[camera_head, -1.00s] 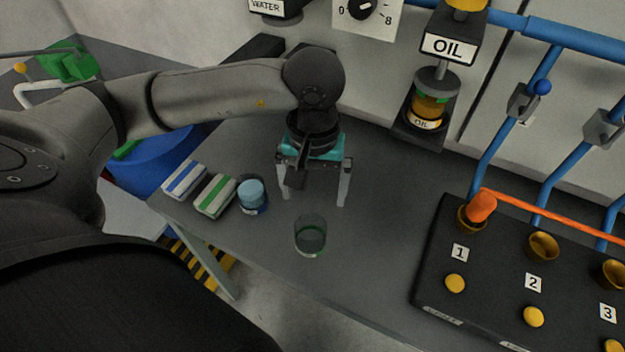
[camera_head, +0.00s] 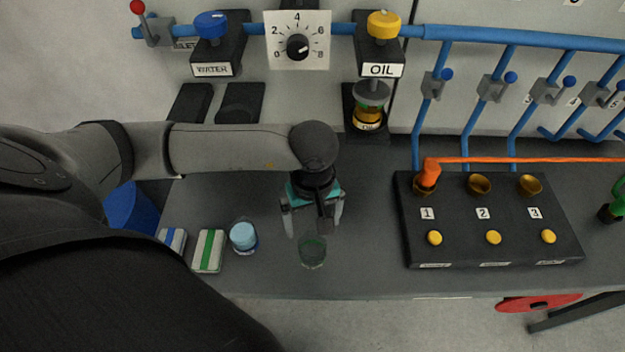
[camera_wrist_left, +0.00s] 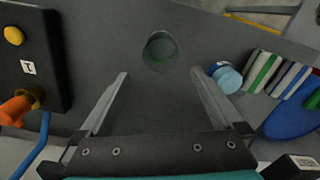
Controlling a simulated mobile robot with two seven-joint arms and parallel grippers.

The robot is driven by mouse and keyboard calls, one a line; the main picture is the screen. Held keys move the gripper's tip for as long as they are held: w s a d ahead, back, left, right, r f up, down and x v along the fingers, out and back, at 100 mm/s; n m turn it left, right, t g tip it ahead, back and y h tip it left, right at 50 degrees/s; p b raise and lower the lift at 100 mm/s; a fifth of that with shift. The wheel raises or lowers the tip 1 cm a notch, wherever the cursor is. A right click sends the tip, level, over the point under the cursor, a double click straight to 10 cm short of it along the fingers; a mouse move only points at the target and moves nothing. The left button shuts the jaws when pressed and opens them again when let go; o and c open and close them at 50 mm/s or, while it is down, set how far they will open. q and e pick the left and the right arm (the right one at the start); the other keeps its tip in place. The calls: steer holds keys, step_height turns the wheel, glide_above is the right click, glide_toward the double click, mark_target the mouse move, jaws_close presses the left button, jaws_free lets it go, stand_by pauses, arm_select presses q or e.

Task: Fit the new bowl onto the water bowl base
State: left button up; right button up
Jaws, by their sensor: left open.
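A clear bowl with a green tint (camera_head: 312,252) stands on the grey bench near its front edge. It also shows in the left wrist view (camera_wrist_left: 160,50), just beyond and between the fingertips. My left gripper (camera_head: 313,228) is open and empty, its fingers on the wall side of the bowl. In the left wrist view the gripper (camera_wrist_left: 159,72) has nothing between its fingers. The black water unit (camera_head: 218,58), with a blue knob and WATER label, is on the wall pipe. No bowl shows under it; its underside is hidden. My right gripper is out of view.
A light-blue cup-like container (camera_head: 243,236) and a green-striped block (camera_head: 208,250) stand left of the bowl. The oil unit's bowl (camera_head: 368,108) hangs at the wall. A black panel with yellow buttons (camera_head: 485,250) is at right. Bench between bowl and panel is clear.

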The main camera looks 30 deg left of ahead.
arm_select(q)
glide_above(313, 253)
steer(key=f, duration=0.5)
steer(key=shift+w+a+f, duration=0.2)
steer(key=f, duration=0.4)
steer(key=shift+s+d+f, duration=0.2)
steer(key=shift+s, duration=0.05)
steer(key=shift+f, duration=0.5)
steer(key=shift+c, duration=0.2)
steer(key=c, duration=1.5)
step_height(313, 253, up, 20)
steer(key=w+d+m+b, duration=0.1)
steer(key=m+b, duration=0.2)
steer(key=w+d+f+m+b, duration=0.1)
steer(key=m+b, duration=0.2)
steer(key=b, duration=0.1)
steer(key=w+m+b, duration=0.1)
steer(key=m+b, duration=0.3)
steer(key=shift+w+d+f, duration=0.3)
steer(key=shift+d, duration=0.1)
